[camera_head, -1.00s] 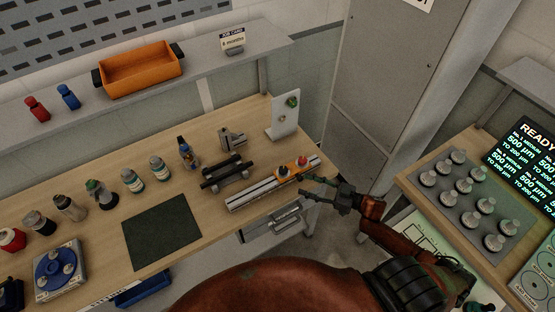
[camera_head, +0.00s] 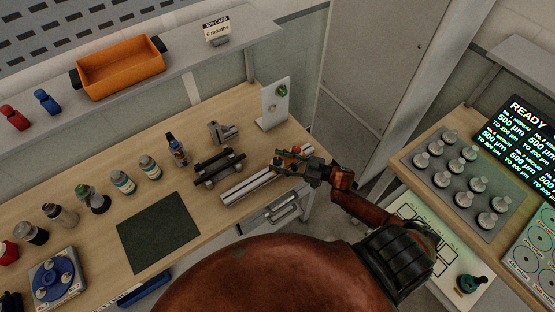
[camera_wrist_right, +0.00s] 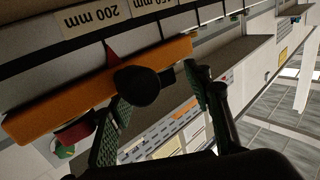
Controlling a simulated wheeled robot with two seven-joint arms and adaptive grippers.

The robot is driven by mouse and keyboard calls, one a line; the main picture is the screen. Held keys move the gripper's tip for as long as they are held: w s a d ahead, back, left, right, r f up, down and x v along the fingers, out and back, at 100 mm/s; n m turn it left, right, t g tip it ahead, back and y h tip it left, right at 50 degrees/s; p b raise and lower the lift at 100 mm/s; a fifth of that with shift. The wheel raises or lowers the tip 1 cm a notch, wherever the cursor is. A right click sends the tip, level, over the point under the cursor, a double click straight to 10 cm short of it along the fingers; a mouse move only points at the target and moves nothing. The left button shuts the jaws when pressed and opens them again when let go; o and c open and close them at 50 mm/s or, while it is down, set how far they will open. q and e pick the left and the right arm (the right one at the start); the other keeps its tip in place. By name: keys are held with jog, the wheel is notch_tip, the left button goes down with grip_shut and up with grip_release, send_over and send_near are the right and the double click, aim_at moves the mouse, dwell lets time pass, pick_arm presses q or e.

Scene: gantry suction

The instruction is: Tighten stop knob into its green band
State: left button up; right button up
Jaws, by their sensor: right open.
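The stop is an orange block (camera_wrist_right: 60,98) on a rail (camera_head: 247,186) with a scale. In the right wrist view a black round knob (camera_wrist_right: 137,86) sticks out from the block, and a red pointer (camera_wrist_right: 112,53) shows near the 200 mm label. My right gripper (camera_wrist_right: 160,88) is open, its left finger close beside the knob and its right finger apart from it. I cannot tell if the left finger touches. In the head view my right gripper (camera_head: 283,164) covers most of the block. I cannot make out a green band on the knob. My left gripper is not in view.
A red knob (camera_wrist_right: 72,134) with green beside it shows at the wrist view's lower left. A white upright plate (camera_head: 274,106) stands behind the rail. Black bars (camera_head: 219,166) lie left of it, with several bottles (camera_head: 122,182) further left. A dark mat (camera_head: 158,232) is bare.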

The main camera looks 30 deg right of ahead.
jog(key=shift+w+a, duration=0.2)
jog(key=shift+w, duration=0.05)
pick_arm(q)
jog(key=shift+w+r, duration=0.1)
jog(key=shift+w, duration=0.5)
pick_arm(e)
jog(key=shift+c, duration=0.5)
jog(key=c, duration=1.1)
jog(key=h+p, duration=0.1)
jog(key=m+t+h+p, duration=0.1)
jog(key=p, duration=0.1)
jog(key=shift+r+m+t, duration=0.25)
jog(key=shift+m+t, duration=0.05)
jog(key=shift+f+m+t+h+p, duration=0.15)
jog(key=shift+m+t+h+p, duration=0.15)
jog(key=shift+m+h, duration=0.15)
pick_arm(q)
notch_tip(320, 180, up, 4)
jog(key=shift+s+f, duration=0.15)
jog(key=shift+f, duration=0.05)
pick_arm(e)
jog(key=shift+f, duration=0.1)
jog(key=o, duration=1.2)
